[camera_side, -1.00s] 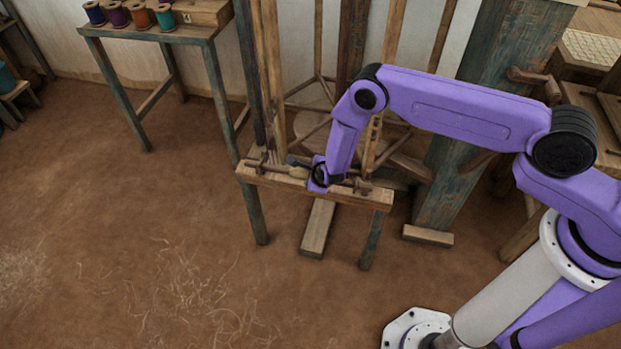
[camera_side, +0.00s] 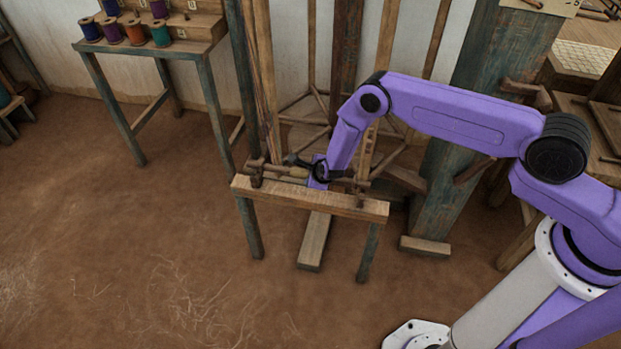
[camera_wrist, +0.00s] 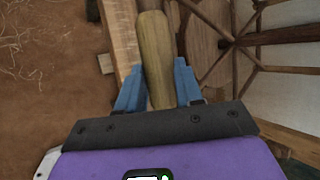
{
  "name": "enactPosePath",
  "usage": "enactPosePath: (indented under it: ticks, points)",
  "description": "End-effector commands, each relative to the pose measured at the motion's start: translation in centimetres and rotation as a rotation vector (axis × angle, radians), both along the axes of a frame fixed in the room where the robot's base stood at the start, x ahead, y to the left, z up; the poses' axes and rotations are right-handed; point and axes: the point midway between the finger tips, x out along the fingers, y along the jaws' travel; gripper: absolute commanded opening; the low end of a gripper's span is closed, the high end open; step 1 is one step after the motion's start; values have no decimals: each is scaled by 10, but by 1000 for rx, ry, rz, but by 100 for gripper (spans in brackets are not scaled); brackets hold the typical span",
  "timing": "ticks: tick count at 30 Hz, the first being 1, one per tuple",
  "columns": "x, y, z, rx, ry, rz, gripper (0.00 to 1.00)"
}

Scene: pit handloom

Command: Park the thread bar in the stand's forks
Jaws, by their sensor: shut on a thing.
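The thread bar (camera_wrist: 155,50), a round pale wooden bar, lies between the two blue fingers of my gripper (camera_wrist: 158,82) in the wrist view. My gripper is shut on it. In the side view my gripper (camera_side: 319,178) holds the bar (camera_side: 286,170) roughly level along the stand's top rail (camera_side: 310,197). The stand's forks are small dark uprights near the rail's left end (camera_side: 257,174) and right end (camera_side: 360,195). The bar appears just above or behind the rail. I cannot tell whether it touches either fork; my gripper hides part of it.
Tall wooden loom poles (camera_side: 262,80) and a thick blue-green post (camera_side: 455,160) stand close behind and right of the stand. A table (camera_side: 150,48) with several thread spools is at back left. The floor (camera_side: 150,250) in front is open, with loose fibres.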

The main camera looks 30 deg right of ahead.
Motion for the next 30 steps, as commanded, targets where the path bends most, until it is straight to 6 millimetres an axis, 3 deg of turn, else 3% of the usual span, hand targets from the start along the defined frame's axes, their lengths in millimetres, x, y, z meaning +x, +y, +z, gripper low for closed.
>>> enactPosePath:
  ticks: [30]
  points:
    - [4,-4,-48,0,-1,0,0]
